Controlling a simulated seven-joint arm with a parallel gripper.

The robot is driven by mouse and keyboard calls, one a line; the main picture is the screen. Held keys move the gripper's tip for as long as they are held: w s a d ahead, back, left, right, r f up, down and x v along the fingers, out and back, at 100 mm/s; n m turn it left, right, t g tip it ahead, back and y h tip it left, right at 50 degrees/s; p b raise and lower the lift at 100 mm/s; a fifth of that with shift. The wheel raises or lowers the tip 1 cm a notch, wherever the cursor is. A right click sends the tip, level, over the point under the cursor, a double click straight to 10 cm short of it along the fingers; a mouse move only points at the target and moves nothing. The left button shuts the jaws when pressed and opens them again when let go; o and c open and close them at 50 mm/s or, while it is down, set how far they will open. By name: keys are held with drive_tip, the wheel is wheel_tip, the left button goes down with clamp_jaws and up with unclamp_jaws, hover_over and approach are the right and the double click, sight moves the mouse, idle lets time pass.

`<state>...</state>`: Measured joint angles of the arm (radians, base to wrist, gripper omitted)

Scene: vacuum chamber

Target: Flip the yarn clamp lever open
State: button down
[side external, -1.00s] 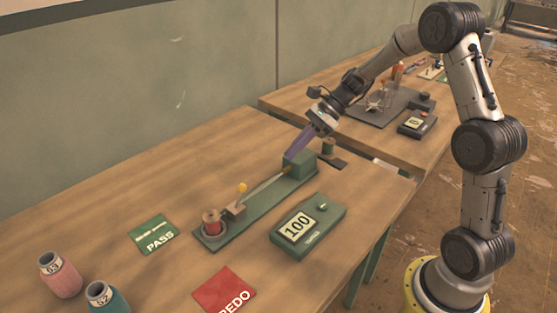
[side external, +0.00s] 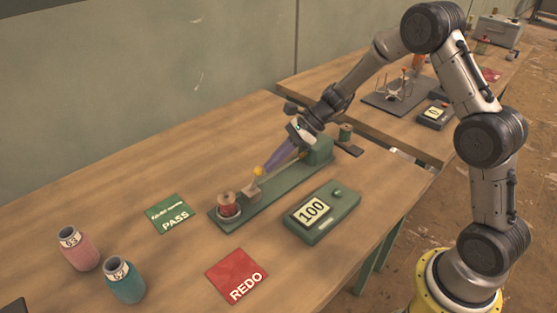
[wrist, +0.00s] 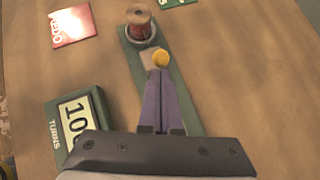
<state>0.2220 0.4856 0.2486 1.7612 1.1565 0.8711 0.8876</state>
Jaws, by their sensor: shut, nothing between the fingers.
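The yarn clamp is a small tan block (side external: 251,191) on a long green base (side external: 236,215), with a yellow knob (side external: 258,171) on its lever. In the side view the knob stands up above the block. In the wrist view the knob (wrist: 160,59) shows just beyond my fingertips, over the clamp block (wrist: 148,57). My gripper (side external: 267,172) has long purple fingers, shut and empty, slanting down with their tips right at the knob. The fingers (wrist: 159,72) point at it in the wrist view too. I cannot tell whether they touch it.
A red yarn spool (side external: 229,205) stands at the base's near end. A counter reading 100 (side external: 322,212) lies beside the base. A green PASS card (side external: 170,214), a red REDO card (side external: 237,276), a pink cone (side external: 78,248) and a teal cone (side external: 124,279) lie around. The wooden table between them is clear.

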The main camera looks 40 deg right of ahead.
sight(258, 172)
drive_tip(key=shift+r, duration=0.1)
drive_tip(key=shift+a+r+h, duration=0.15)
drive_tip(key=shift+a+h, duration=0.05)
drive_tip(key=shift+h, duration=0.1)
drive_tip(key=shift+a+r+h, duration=0.15)
drive_tip(key=shift+a+h, duration=0.05)
drive_tip(key=shift+h, duration=0.1)
drive_tip(key=shift+a+r+n+h, duration=0.2)
drive_tip(key=shift+a+r+h, duration=0.1)
drive_tip(key=shift+a+h, duration=0.35)
drive_tip(key=shift+a+r+n+h, duration=0.25)
drive_tip(key=shift+a+h, duration=0.25)
drive_tip(key=shift+h, duration=0.25)
drive_tip(key=a+h, duration=0.2)
drive_tip(key=h, duration=0.1)
drive_tip(key=shift+a+r+n, duration=0.25)
drive_tip(key=shift+a+r, duration=0.05)
drive_tip(key=shift+r, duration=0.05)
drive_tip(key=shift+a, duration=0.25)
drive_tip(key=shift+r, duration=0.15)
drive_tip(key=shift+r, duration=0.65)
